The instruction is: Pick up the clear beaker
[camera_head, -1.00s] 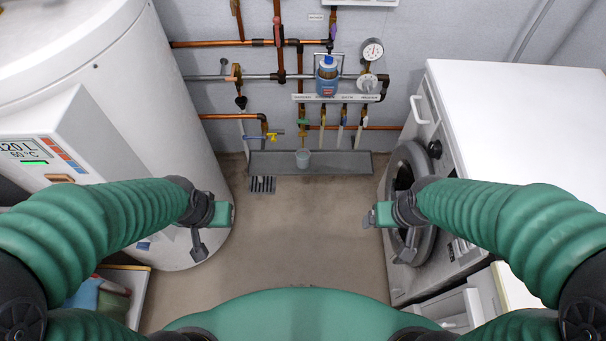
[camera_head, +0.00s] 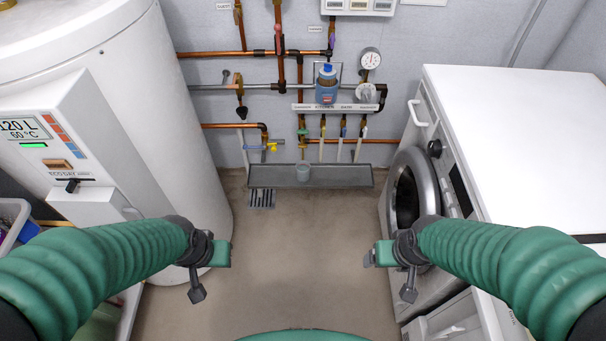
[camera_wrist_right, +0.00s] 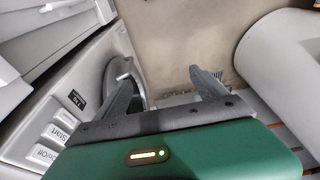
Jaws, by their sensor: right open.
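The clear beaker (camera_head: 303,173) is a small see-through cup. It stands upright in the long grey basin (camera_head: 340,177) at the foot of the back wall, left of its middle. My left gripper (camera_head: 222,254) is nearer to me, left of the beaker and apart from it; its jaws are too unclear to read. My right gripper (camera_head: 372,256) is also nearer to me, right of the beaker. In the right wrist view my right gripper (camera_wrist_right: 163,88) shows two spread fingers with nothing between them. I cannot make out the beaker in that view.
A large white boiler (camera_head: 150,130) stands at the left. A white washing machine (camera_head: 500,130) with a round door stands at the right. Taps and pipes hang above the basin, with a blue-capped bottle (camera_head: 326,86). A floor drain (camera_head: 261,198) lies before it. The floor between is clear.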

